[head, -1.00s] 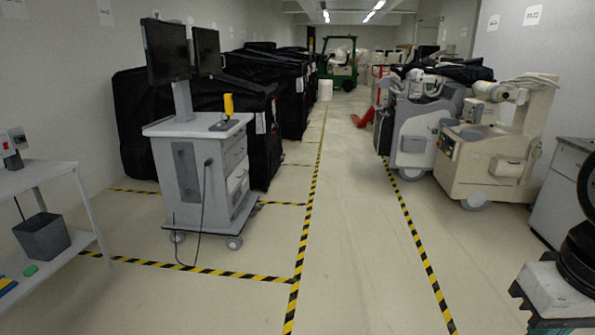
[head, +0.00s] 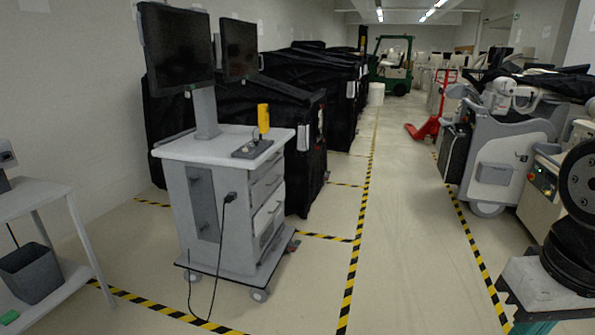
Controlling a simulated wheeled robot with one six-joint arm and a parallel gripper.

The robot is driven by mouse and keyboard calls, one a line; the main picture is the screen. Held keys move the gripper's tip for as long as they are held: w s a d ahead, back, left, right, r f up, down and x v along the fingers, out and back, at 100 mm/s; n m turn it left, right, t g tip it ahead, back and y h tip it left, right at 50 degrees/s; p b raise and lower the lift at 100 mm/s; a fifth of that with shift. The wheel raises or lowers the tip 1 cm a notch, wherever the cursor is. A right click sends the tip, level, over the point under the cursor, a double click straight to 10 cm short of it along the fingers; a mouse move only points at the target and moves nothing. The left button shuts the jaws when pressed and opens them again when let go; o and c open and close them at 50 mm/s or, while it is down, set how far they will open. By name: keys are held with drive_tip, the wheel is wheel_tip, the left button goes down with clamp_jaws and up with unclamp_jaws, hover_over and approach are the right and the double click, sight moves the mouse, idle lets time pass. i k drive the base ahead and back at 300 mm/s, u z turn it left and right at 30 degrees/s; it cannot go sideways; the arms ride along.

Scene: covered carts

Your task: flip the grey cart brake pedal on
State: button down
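The grey cart (head: 222,215) stands left of centre, with two dark monitors (head: 178,47) on a post. It rests on small casters, one at its near corner (head: 260,295). A black cable hangs from the cart's front to the floor. My gripper is not in view; only part of my arm shows at the right edge.
Black covered carts (head: 265,125) stand behind the grey cart. A white shelf table (head: 40,200) with a grey bin (head: 30,272) is at the left. Beige and grey machines (head: 500,150) line the right. The aisle (head: 410,220) between the striped floor lines is clear to a red pallet jack (head: 428,128).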

sight(295, 247)
drive_tip(key=u, duration=0.15)
drive_tip(key=i, duration=3.5)
